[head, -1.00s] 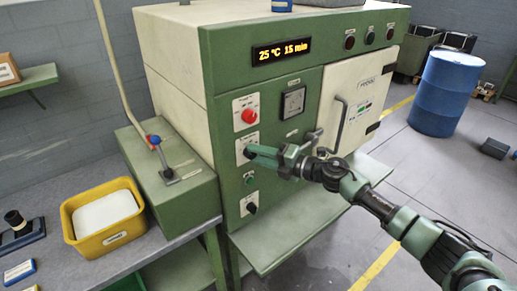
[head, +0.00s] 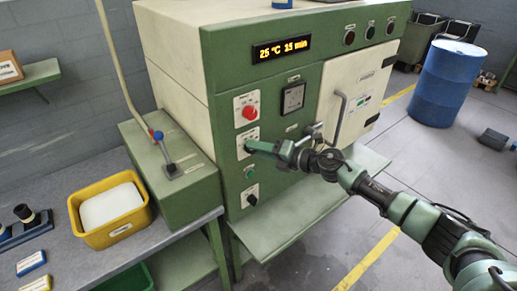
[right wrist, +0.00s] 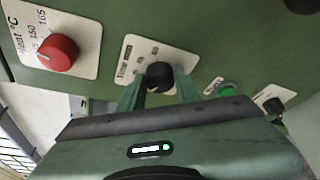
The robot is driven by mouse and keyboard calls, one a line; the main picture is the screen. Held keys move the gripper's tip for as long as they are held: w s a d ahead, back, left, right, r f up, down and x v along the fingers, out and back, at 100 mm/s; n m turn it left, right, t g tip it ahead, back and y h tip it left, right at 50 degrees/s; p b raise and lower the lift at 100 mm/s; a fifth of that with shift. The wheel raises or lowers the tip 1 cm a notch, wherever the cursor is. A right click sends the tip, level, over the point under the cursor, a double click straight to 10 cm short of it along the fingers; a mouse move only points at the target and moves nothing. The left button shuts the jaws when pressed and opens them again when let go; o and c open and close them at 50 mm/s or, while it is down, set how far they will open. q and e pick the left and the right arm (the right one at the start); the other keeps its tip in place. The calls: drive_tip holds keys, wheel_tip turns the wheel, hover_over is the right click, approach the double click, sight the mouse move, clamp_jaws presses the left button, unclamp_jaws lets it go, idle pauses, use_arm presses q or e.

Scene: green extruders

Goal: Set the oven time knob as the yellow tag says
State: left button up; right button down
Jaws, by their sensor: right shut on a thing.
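The oven's black time knob (right wrist: 160,74) sits on a white plate (right wrist: 137,55) lettered "Time" in the right wrist view. My right gripper (right wrist: 160,88) has its two fingers on either side of the knob and is shut on it. In the head view my right gripper (head: 252,147) reaches the green front panel from the right and covers most of the knob. The display (head: 281,50) reads 25 °C 15 min. A yellow-edged tag (head: 34,284) lies at the bench's lower left; its writing is too small to read. My left gripper is out of view.
A red heat knob (right wrist: 58,52) is beside the time plate, and a green button (right wrist: 226,90) is on the other side. The oven door handle (head: 340,118) stands out close to my right arm. A yellow bin (head: 121,235) and a blue-edged tag (head: 31,263) are on the bench.

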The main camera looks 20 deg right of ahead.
drive_tip(key=c, duration=1)
unclamp_jaws()
drive_tip(key=b+v, duration=0.2)
drive_tip(key=v, duration=0.5)
drive_tip(key=shift+s+d, duration=0.2)
drive_tip(key=shift+s, duration=0.1)
